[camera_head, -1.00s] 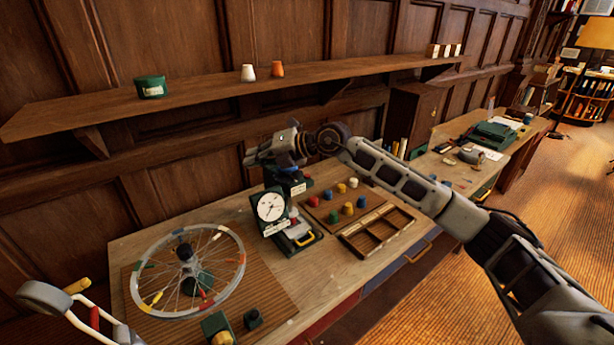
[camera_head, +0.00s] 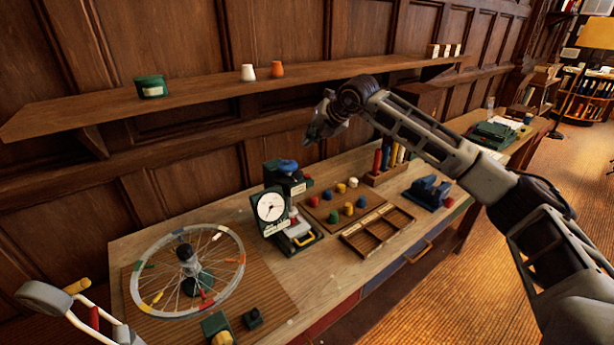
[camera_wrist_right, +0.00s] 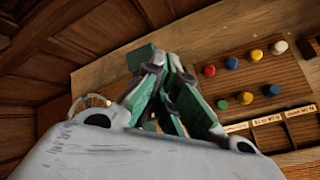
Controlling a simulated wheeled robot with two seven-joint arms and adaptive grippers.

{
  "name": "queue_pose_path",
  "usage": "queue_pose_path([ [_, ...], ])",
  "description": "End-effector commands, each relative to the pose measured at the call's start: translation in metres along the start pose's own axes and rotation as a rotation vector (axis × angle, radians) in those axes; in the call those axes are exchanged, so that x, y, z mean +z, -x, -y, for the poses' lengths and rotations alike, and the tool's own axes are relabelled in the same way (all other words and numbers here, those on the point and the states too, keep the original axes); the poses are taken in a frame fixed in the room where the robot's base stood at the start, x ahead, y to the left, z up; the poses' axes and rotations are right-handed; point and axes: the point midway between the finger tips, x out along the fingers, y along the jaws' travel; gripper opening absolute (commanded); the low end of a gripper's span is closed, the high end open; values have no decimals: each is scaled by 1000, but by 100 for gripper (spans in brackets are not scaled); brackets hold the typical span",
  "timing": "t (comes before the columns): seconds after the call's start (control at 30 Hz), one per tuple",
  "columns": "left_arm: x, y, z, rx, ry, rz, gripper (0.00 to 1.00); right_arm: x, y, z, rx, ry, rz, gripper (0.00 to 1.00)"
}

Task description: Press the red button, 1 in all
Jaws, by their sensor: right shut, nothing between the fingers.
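The red button (camera_head: 314,201) is a small round red knob at the back left corner of a brown board (camera_head: 325,213), among yellow, white, blue and green ones. It also shows in the right wrist view (camera_wrist_right: 209,70). My right gripper (camera_head: 309,141) is above the back of the desk, behind and well above the red button, touching nothing. In the right wrist view its fingers (camera_wrist_right: 160,60) are shut and empty, with the board beyond them to the right. My left gripper is not in view.
A dial gauge (camera_head: 271,207) on a dark stand is left of the board. A spoked wheel (camera_head: 185,272) is further left. A divided wooden tray (camera_head: 378,231) lies in front of the board. A shelf (camera_head: 215,91) runs along the wall behind.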

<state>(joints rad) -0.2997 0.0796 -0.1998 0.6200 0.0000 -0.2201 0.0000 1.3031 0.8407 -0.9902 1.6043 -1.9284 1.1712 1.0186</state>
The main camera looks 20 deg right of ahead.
Motion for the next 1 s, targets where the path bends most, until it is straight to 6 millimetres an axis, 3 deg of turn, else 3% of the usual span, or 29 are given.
queue_pose_path([
  [0.47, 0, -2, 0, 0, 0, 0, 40, -3, -4, 2, 2, 0, 0, 0],
  [1.0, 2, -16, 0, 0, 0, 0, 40, -25, -34, 24, 2, 0, -1, 0],
])
